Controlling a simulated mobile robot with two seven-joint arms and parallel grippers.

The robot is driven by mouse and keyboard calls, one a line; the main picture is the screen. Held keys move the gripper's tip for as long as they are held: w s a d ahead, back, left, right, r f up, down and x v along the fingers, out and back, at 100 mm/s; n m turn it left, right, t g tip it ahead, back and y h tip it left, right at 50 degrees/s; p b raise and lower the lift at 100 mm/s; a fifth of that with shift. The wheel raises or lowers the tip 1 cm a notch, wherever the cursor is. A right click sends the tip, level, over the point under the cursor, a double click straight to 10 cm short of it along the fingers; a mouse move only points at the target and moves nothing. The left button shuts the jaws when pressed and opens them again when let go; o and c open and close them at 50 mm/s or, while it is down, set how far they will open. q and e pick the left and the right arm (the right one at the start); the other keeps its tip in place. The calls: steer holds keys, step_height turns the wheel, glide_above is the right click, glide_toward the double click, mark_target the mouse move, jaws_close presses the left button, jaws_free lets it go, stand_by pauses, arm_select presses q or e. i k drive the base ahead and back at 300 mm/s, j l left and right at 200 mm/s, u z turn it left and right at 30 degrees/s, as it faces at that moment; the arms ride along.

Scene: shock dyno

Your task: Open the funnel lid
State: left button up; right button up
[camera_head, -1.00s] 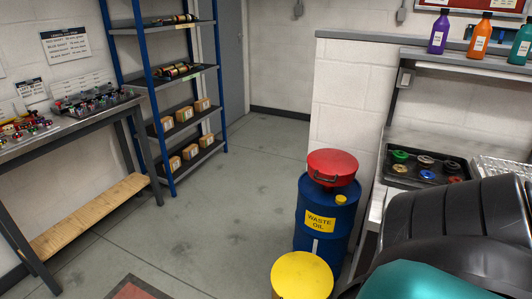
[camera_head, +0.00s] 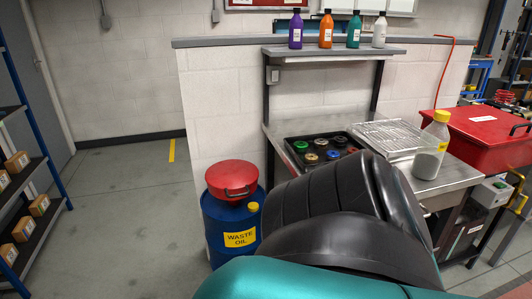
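A red funnel lid (camera_head: 231,177) with a dark handle on its front sits on top of the blue waste oil drum (camera_head: 230,226). The lid looks shut. The drum carries a yellow label and a small yellow cap beside the lid. The drum's lower right part is hidden by a large black and teal shape close to the camera. Neither of my grippers is in view.
A black ribbed, seat-like shape (camera_head: 345,200) with teal bodywork (camera_head: 300,280) fills the lower middle. Behind it stands a steel bench with a black parts tray (camera_head: 290,152), a wire rack (camera_head: 392,137) and a bottle (camera_head: 432,146). Left of the drum the floor (camera_head: 135,215) is clear.

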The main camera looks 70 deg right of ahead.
mark_target(228, 175)
steer(key=i+z, duration=0.15)
steer(key=z, duration=0.35)
steer(key=i+z, duration=0.15)
steer(key=z, duration=0.3)
steer(key=i+j+z, duration=0.15)
steer(key=z, duration=0.35)
steer(key=i+z, duration=0.15)
steer(key=z, duration=0.25)
steer(key=i+j+z, duration=0.15)
steer(key=z, duration=0.3)
steer(key=i+j+z, duration=0.15)
steer(key=z, duration=0.25)
steer(key=i+j+z, duration=0.2)
steer(key=j+z, duration=0.15)
